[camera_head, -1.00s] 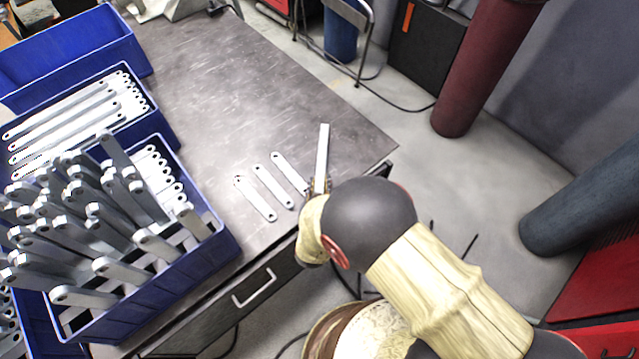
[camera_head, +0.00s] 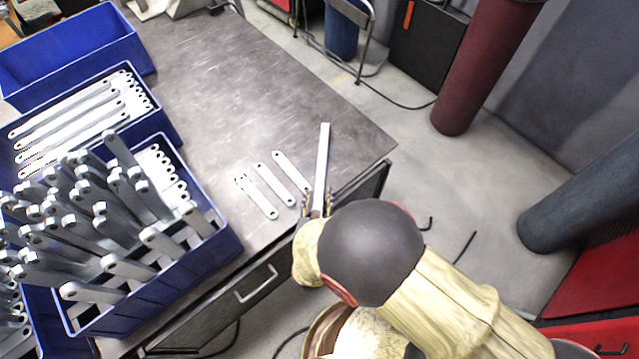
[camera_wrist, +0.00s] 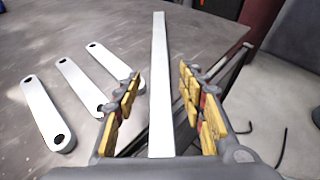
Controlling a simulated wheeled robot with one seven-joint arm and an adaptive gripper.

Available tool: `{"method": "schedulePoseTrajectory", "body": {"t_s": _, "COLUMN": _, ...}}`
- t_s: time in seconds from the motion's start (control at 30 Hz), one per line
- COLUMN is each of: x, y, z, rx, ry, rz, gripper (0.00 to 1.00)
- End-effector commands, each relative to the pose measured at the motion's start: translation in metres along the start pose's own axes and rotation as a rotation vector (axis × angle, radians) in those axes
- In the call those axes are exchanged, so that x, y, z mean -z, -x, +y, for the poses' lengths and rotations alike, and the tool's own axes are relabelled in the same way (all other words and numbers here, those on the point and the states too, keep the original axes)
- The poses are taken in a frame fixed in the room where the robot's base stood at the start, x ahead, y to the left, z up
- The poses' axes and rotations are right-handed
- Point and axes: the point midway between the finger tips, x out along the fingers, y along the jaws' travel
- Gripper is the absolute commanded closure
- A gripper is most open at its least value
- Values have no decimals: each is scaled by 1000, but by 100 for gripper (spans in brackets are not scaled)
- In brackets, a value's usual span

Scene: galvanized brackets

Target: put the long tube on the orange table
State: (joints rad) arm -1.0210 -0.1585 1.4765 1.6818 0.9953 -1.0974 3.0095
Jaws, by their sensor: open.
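The long tube is a straight, pale square bar (camera_head: 322,155) on the grey metal table, close to its front right edge. In the wrist view the tube (camera_wrist: 160,45) runs straight away from me, and its near end seems to reach past the table edge. My gripper (camera_head: 316,203) is open at the near end of the tube. In the wrist view its yellow-padded fingers (camera_wrist: 161,85) stand on both sides of the tube, with a gap on each side. I see no orange table in these views.
Several flat brackets (camera_head: 256,197) lie just left of the tube. The grey table (camera_head: 250,90) is clear behind the tube. A dark red column (camera_head: 487,65) stands on the floor to the right.

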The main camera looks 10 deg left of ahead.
Motion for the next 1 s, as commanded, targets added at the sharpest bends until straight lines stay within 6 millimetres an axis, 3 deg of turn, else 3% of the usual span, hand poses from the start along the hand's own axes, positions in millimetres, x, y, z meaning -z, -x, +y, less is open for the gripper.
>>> {"method": "schedulePoseTrajectory", "body": {"t_s": 0.1, "x": -2, "y": 22, "z": 1, "rx": -5, "ry": 1, "rz": -1, "gripper": 60}}
{"method": "schedulePoseTrajectory", "body": {"t_s": 0.3, "x": 0, "y": 42, "z": 1, "rx": -2, "ry": 1, "rz": 0, "gripper": 60}}
{"method": "schedulePoseTrajectory", "body": {"t_s": 0.73, "x": -4, "y": 46, "z": 3, "rx": -4, "ry": 12, "rz": 8, "gripper": 60}}
{"method": "schedulePoseTrajectory", "body": {"t_s": 0.87, "x": -28, "y": 36, "z": 17, "rx": -42, "ry": 110, "rz": 61, "gripper": 60}}
{"method": "schedulePoseTrajectory", "body": {"t_s": 1.0, "x": -80, "y": 25, "z": 35, "rx": -148, "ry": 349, "rz": 135, "gripper": 60}}
